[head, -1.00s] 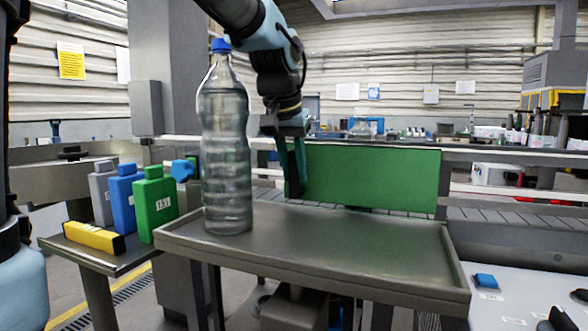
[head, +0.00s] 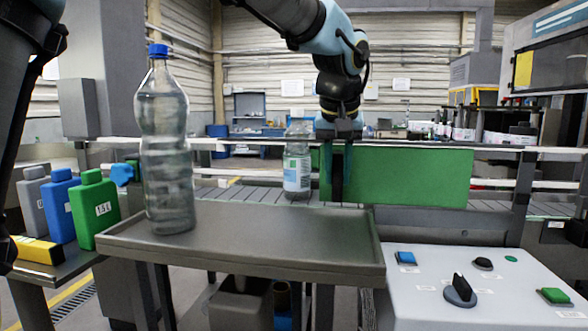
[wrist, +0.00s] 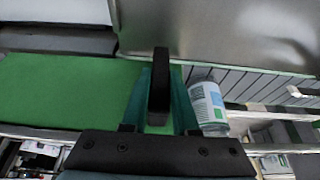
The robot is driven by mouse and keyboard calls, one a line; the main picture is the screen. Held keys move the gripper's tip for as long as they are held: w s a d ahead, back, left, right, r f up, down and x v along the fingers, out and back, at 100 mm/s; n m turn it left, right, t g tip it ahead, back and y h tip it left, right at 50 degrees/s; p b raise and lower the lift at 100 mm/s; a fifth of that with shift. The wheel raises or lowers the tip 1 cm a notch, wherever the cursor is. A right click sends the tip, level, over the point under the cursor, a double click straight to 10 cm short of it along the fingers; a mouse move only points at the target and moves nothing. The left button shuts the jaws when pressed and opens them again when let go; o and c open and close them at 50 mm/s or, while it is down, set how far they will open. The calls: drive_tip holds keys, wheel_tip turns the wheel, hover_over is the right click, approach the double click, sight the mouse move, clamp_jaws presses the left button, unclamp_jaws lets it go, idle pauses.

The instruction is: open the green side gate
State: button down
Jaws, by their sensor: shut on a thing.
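The green side gate (head: 410,178) is a flat upright panel along the conveyor's near side. A dark upright handle (head: 336,178) is at its left end. My gripper (head: 337,192) points down, with its teal fingers on both sides of the handle. In the wrist view my gripper (wrist: 160,85) is shut on the black handle (wrist: 160,75), and the green gate (wrist: 65,90) extends to the left. Left of the gate, a labelled clear bottle (head: 297,165) stands on the conveyor, also visible in the wrist view (wrist: 207,105).
A tall blue-capped bottle (head: 165,150) stands on the metal tray table (head: 285,240) in front. A control panel (head: 430,300) with buttons and a knob is at the front right.

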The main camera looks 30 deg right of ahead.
drive_tip(key=s+d, duration=0.5)
drive_tip(key=shift+d+p, duration=0.1)
drive_tip(key=shift+p, duration=0.2)
drive_tip(key=c, duration=0.7)
unclamp_jaws()
drive_tip(key=shift+w, duration=0.1)
drive_tip(key=shift+r, duration=0.1)
drive_tip(key=b, duration=0.2)
approach(375, 171)
drive_tip(key=s+a, duration=0.1)
drive_tip(key=s+a+r, duration=0.1)
drive_tip(key=a, duration=0.1)
drive_tip(key=shift+s+r, duration=0.2)
drive_tip(key=shift+s, duration=0.05)
drive_tip(key=shift+p, duration=0.3)
